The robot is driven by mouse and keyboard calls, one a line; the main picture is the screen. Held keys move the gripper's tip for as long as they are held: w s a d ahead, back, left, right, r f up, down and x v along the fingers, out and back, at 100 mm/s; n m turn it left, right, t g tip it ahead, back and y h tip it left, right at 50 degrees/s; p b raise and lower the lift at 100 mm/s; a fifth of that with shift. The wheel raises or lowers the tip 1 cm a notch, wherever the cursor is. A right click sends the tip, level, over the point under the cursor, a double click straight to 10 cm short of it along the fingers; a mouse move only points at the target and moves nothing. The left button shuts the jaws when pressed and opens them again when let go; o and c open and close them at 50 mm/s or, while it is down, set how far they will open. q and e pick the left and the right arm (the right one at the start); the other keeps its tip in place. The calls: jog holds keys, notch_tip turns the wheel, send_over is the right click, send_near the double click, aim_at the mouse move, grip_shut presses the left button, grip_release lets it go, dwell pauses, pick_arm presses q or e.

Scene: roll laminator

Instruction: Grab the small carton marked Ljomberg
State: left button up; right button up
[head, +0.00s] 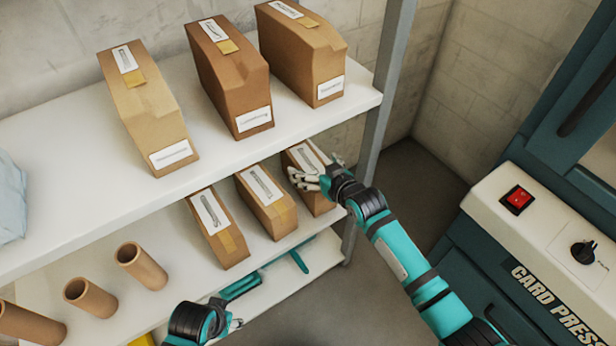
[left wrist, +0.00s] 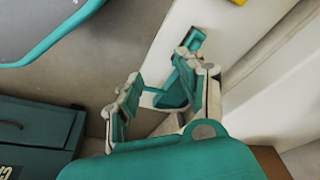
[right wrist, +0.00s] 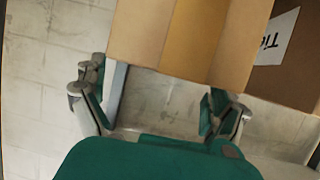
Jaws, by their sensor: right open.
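Three small brown cartons stand on the lower shelf in the head view: a left one (head: 217,228), a middle one (head: 267,204) and a right one (head: 311,198). Their front print is not readable from here, so I cannot tell which is marked Ljomberg. In the right wrist view a brown carton (right wrist: 185,40) lies ahead of the open fingers (right wrist: 152,95). My left gripper (left wrist: 165,100) is open and empty, low in front of the shelf.
Three larger cartons (head: 232,80) stand on the upper shelf (head: 75,190), their labels too small to read surely. Cardboard tubes (head: 142,266) stand left on the lower shelf. A card press (head: 540,240) stands at right.

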jog(key=shift+x, duration=1.2)
pick_arm(q)
notch_tip(320, 180, up, 3)
jog(key=shift+f, duration=0.1)
pick_arm(e)
jog(key=shift+c, duration=0.4)
jog(key=c, duration=1.6)
jog(key=shift+r, duration=0.15)
jog(key=shift+c, duration=0.2)
jog(key=shift+r, duration=0.1)
